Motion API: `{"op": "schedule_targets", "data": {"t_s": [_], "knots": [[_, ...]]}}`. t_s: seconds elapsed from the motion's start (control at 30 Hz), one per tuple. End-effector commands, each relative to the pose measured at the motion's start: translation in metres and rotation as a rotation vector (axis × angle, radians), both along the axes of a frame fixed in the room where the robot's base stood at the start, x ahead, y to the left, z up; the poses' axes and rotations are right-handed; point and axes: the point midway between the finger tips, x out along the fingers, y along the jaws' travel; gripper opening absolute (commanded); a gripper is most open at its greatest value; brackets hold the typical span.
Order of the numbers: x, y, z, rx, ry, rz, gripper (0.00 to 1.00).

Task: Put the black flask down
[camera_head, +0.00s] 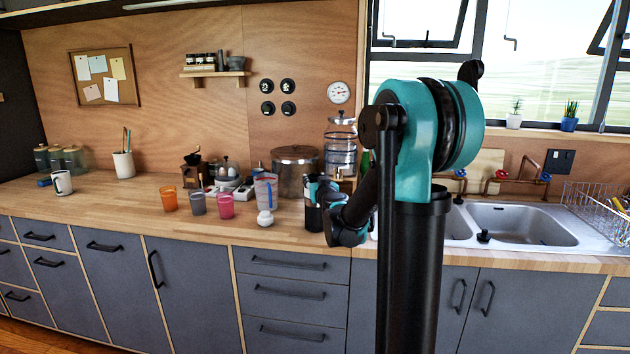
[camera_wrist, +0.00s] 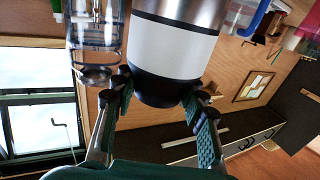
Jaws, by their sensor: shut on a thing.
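The black flask (camera_head: 313,217) is upright near the front edge of the wooden counter (camera_head: 130,200), left of the sink. My gripper (camera_head: 322,188) is around its upper part and shut on it. In the wrist view, which is upside down, the flask (camera_wrist: 162,90) shows a black end and a broad pale band between my two fingers. Its base is out of the wrist view. In the head view its base is at or very close to the counter top; I cannot tell whether it touches.
Several coloured cups (camera_head: 198,203) stand further left. A large pot (camera_head: 295,165) and a glass dispenser (camera_head: 341,150) are behind. The sink (camera_head: 520,225) is right.

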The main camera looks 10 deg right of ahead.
Motion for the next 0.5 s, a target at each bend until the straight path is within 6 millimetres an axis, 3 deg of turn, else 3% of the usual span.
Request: {"op": "schedule_targets", "data": {"t_s": [0.33,0.37,0.5], "knots": [[0.0002,0.0,-0.0028,0.0,0.0,0.0,0.0],[0.0002,0.0,-0.0026,0.0,0.0,0.0,0.46],[0.0002,0.0,-0.0023,0.0,0.0,0.0,0.63]]}}
